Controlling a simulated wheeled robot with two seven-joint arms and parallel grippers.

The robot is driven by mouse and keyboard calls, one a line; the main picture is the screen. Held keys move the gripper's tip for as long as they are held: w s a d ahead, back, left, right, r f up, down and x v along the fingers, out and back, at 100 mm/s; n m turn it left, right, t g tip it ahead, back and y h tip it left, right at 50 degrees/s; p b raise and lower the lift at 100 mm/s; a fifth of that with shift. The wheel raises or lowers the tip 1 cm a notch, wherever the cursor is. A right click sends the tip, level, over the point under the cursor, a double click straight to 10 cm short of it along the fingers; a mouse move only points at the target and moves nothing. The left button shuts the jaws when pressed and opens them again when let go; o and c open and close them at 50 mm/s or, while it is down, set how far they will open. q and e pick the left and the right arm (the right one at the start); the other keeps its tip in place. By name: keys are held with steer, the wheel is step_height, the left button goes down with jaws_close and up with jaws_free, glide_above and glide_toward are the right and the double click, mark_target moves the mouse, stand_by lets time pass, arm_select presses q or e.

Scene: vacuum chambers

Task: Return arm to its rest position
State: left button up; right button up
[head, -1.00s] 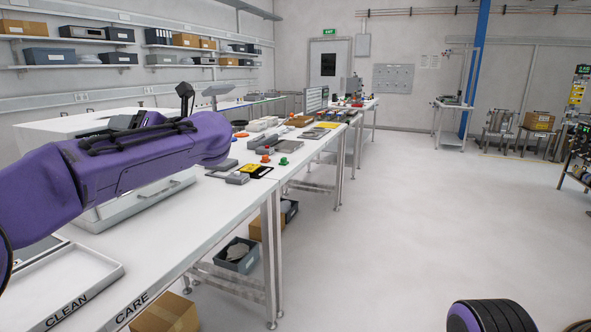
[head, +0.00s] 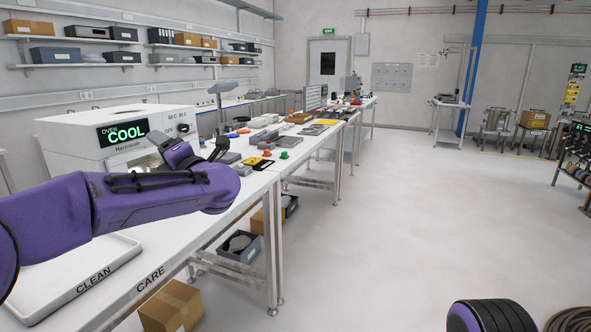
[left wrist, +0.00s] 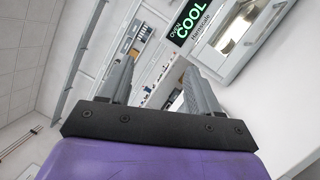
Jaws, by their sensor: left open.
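My left arm (head: 130,200) is purple and reaches in from the left over the white bench in the head view. Its left gripper (head: 200,148) points up and back, above the bench in front of the oven. In the left wrist view the gripper (left wrist: 155,88) shows two grey fingers spread apart with nothing between them. The purple part of my right arm (head: 478,316) shows at the bottom right, but its gripper is out of view.
A white oven (head: 75,140) with a green COOL display stands on the bench (head: 185,245). A white CLEAN tray (head: 70,280) lies at the near end. Small parts cover the bench further back. A cardboard box (head: 172,305) sits below.

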arm_select(q)
steer(key=d+f+m+t+h, duration=0.3)
steer(key=f+m+h, duration=0.4)
steer(key=f+m, duration=1)
steer(key=s+f+m+g+h, duration=0.15)
steer(key=s+f, duration=0.25)
steer(key=f, duration=0.7)
steer(key=s+f+m+h, duration=0.15)
steer(key=s+f, duration=0.25)
steer(key=f, duration=0.7)
steer(key=s+f+m+g+h+p, duration=0.1)
steer(key=s+f+m+g+h, duration=0.3)
steer(key=s+f, duration=0.95)
steer(key=s+a+f+g, duration=0.2)
steer(key=s+f+g, duration=0.1)
steer(key=s, duration=0.9)
steer(key=s+a+f+m+g+y, duration=0.1)
steer(key=s+a+f+g, duration=0.1)
steer(key=s, duration=1)
steer(key=shift+s+a+f+m+g+p, duration=0.15)
steer(key=shift+s+f+m+g+p, duration=0.25)
steer(key=shift+f+g, duration=0.45)
